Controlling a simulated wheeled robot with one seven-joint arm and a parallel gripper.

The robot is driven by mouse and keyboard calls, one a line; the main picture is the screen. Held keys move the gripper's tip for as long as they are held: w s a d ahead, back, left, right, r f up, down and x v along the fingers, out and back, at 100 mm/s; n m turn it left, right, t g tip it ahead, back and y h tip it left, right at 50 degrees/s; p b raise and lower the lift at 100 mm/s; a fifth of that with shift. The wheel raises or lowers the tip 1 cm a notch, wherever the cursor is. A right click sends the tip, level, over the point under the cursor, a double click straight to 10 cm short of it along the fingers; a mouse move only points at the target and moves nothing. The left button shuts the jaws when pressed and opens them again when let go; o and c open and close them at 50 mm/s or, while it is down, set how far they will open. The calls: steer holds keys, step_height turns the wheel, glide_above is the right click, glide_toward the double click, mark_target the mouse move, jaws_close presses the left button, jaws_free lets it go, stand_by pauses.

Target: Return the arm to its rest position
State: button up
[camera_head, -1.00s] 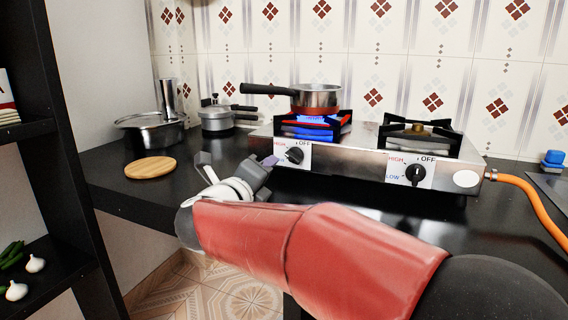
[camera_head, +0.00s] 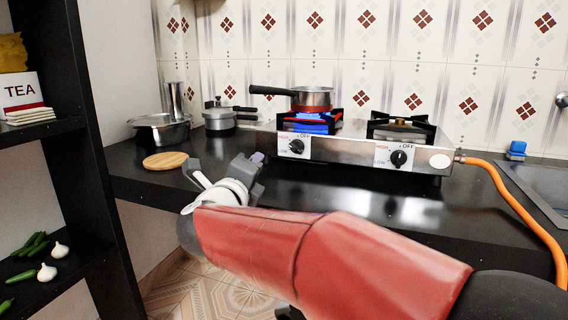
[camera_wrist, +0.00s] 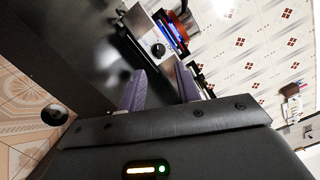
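My gripper (camera_head: 222,168) is over the front edge of the black counter, left of and in front of the stove, at the end of my red arm. In the wrist view its two purple-grey fingers (camera_wrist: 160,88) stand apart with nothing between them. The two-burner stove (camera_head: 350,152) sits on the counter. Its left burner shows a blue flame under a saucepan (camera_head: 313,97) with a dark handle. The left knob (camera_head: 297,146) is turned away from the OFF mark; the right knob (camera_head: 398,158) sits below its OFF mark. The right burner holds no pot.
The black counter (camera_head: 300,195) carries a round wooden board (camera_head: 165,160), a steel pot (camera_head: 160,132) and a lidded pot (camera_head: 219,120) at left. A black shelf (camera_head: 75,150) stands at far left. An orange hose (camera_head: 515,205) runs down at right, beside a sink (camera_head: 540,190).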

steer(key=s+d+f+n+g+y, duration=0.1)
steer(key=s+d+f+n+g, duration=0.3)
steer(key=s+d+f+n, duration=0.2)
steer(key=s+d+f+n+g+y, duration=0.1)
steer(key=s+d+f+n+g, duration=0.3)
steer(key=s+d+f+n, duration=0.3)
steer(key=s+d+f+n+g+y, duration=0.2)
steer(key=s+d+f+n+g, duration=0.2)
steer(key=s+d+f+n, duration=0.3)
steer(key=s+d+n, duration=0.2)
steer(key=s+n, duration=0.3)
steer(key=s, duration=0.3)
steer(key=shift+s+f, duration=0.25)
steer(key=shift+s, duration=0.15)
